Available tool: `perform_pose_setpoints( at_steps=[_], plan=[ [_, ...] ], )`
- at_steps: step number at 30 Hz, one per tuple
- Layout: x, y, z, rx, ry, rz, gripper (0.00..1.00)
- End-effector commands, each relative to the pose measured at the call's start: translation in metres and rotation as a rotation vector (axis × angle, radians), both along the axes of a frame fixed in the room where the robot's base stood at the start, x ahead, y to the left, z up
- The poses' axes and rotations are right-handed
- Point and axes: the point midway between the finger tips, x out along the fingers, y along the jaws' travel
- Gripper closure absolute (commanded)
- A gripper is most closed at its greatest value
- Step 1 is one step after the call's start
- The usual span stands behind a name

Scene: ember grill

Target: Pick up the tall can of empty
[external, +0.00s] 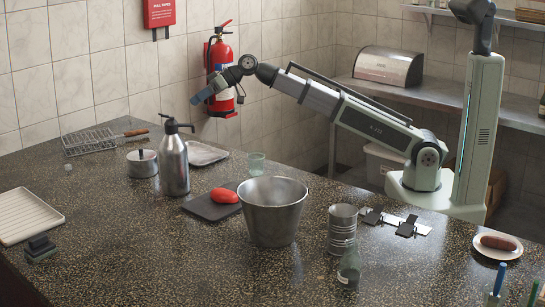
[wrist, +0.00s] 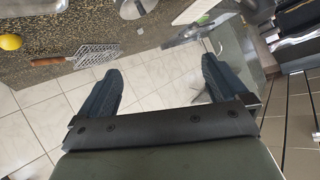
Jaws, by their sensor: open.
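A tall ribbed metal can (external: 342,228) stands upright on the dark speckled counter, right of the large metal bucket, in the external view. A small green glass bottle (external: 349,270) stands just in front of it and overlaps its lower right edge. My gripper (external: 200,96) is high above the back of the counter, in front of the fire extinguisher, far up and left of the can. In the wrist view, my gripper (wrist: 160,74) has its two dark fingers wide apart with nothing between them. I do not make out the can in the wrist view.
The metal bucket (external: 272,212) stands close left of the can. Black clips on a white strip (external: 395,221) lie to its right. A tall pump bottle (external: 174,162), a red item (external: 224,196) on a dark board and a glass (external: 256,163) stand farther left.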

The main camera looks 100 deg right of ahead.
Motion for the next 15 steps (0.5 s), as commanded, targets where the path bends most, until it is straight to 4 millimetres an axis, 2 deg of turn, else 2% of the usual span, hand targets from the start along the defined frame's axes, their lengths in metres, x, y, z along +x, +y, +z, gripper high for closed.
perform_pose_setpoints(
  at_steps=[1, 3, 8, 15],
  plan=[
    [-0.004, 0.027, -0.002, -0.013, 0.015, 0.040, 0.00],
    [-0.010, 0.060, -0.005, -0.030, 0.038, 0.089, 0.00],
    [-0.028, 0.131, -0.010, -0.073, 0.087, 0.198, 0.00],
    [-0.067, 0.229, -0.019, -0.146, 0.156, 0.360, 0.00]
  ],
)
